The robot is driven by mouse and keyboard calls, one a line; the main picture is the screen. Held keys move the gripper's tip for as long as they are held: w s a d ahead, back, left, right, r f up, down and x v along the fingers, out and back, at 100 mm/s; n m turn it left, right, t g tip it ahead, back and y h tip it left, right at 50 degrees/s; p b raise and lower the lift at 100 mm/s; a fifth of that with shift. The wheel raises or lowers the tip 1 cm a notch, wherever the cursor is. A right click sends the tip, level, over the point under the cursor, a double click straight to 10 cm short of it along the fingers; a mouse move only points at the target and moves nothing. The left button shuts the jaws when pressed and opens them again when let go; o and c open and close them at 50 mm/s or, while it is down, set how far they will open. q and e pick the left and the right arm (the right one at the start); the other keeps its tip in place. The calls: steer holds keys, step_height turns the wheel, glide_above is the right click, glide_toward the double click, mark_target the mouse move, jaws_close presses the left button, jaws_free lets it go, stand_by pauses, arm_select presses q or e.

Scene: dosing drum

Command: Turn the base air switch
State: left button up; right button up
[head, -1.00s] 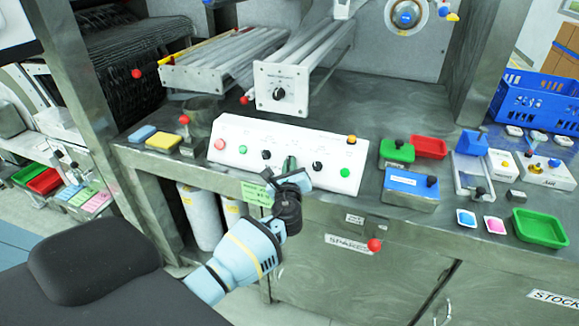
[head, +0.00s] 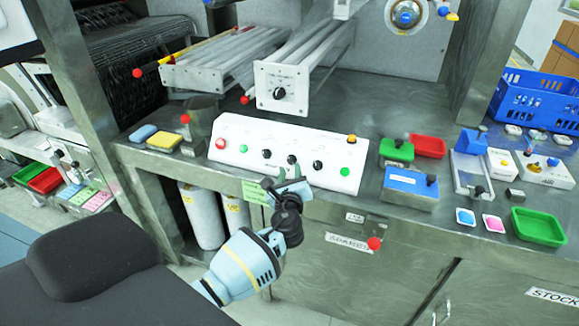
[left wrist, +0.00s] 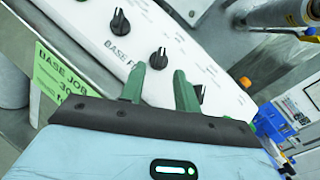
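The white sloped control panel (head: 280,172) carries a row of black knobs. In the left wrist view, one black knob (left wrist: 159,58) lies just beyond the gap between my fingertips; in the head view it is the middle knob (head: 292,159). A label beginning "BASE" is beside it, partly hidden by a finger, so I cannot read which switch it names. My left gripper (head: 284,172) is in front of the panel's lower edge; its green fingers (left wrist: 159,78) are apart with nothing between them. Other knobs sit on either side (left wrist: 120,20), (left wrist: 200,93). My right gripper is not in view.
A red button (head: 221,143) and green buttons (head: 345,172) share the panel. A green job card (head: 255,192) hangs below it. A blue box (head: 409,188) and trays (head: 539,226) stand to the right. Sponges (head: 164,141) lie to the left.

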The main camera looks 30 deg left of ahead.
arm_select(q)
steer(key=shift+v, duration=2.05)
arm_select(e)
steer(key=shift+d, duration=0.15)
arm_select(q)
steer(key=s+d+f+n+g+h, duration=0.2)
steer(key=s+d+f+n+h, duration=0.15)
steer(key=s+f, duration=0.45)
steer(key=s+d+f+n+g+h, duration=0.1)
steer(key=s+d+f+n+h, duration=0.25)
steer(key=s+f, duration=0.45)
steer(key=s+d+f+n+g+h, duration=0.1)
steer(key=s+d+n, duration=0.1)
steer(key=s+n, duration=0.3)
steer(key=s+d+f+n+g+h+p, duration=0.1)
steer(key=s+n, duration=0.4)
steer(key=s, duration=0.5)
steer(key=s+d+f+n+g+h, duration=0.1)
steer(key=s+d+f+n+h, duration=0.1)
steer(key=s, duration=0.6)
steer(key=d+f+n, duration=0.1)
steer(key=d+n, duration=0.1)
steer(key=n, duration=0.1)
steer(key=shift+s+d+f+n+h, duration=0.15)
steer(key=shift+d+f+n+h, duration=0.15)
steer(key=shift+d, duration=0.1)
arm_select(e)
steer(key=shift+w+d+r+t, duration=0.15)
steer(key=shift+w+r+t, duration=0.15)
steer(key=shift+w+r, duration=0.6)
